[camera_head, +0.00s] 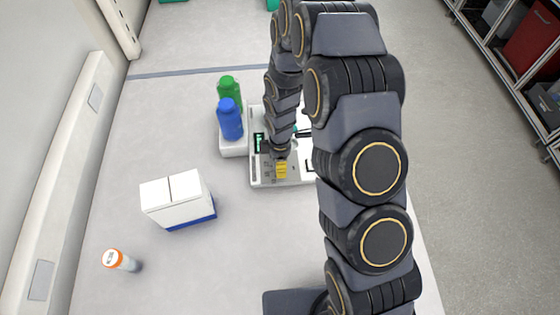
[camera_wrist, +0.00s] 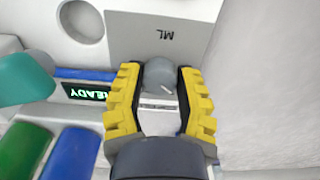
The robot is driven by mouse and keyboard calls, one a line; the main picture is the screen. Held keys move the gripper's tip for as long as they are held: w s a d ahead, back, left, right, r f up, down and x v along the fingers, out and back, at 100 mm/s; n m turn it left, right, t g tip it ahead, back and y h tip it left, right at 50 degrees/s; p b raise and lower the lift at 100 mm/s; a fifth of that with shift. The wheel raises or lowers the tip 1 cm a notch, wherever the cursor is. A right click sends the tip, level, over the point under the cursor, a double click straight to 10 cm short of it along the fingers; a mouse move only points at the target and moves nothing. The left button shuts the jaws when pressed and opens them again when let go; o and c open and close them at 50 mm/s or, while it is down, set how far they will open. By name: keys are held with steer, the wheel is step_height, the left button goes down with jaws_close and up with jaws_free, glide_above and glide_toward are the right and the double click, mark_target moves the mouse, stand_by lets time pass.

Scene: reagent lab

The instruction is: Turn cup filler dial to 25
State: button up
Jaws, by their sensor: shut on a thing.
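The cup filler (camera_head: 257,181) is a white machine with a grey panel (camera_wrist: 130,40) on the bench. In the wrist view its round grey dial (camera_wrist: 160,76) sits between the yellow fingers of my gripper (camera_wrist: 161,70), which is shut on it. A short light mark on the dial points to the lower right of the picture. An upside-down "ML" is printed beside the dial; no scale numbers are legible. A small screen (camera_wrist: 87,92) shows "READY" in green. In the head view my gripper (camera_head: 281,170) is over the machine, and the dial is hidden.
A blue bottle (camera_head: 230,124) and a green bottle (camera_head: 229,88) stand at the machine's left side. A white box with a blue base (camera_head: 172,198) and an orange-capped container (camera_head: 114,259) stand further left. Bare bench lies between them.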

steer(key=m, duration=0.5)
steer(key=shift+m, duration=0.3)
steer(key=m, duration=0.9)
steer(key=shift+m, duration=0.4)
steer(key=m, duration=0.4)
steer(key=shift+m, duration=0.4)
steer(key=shift+s, duration=0.1)
steer(key=o, duration=1.1)
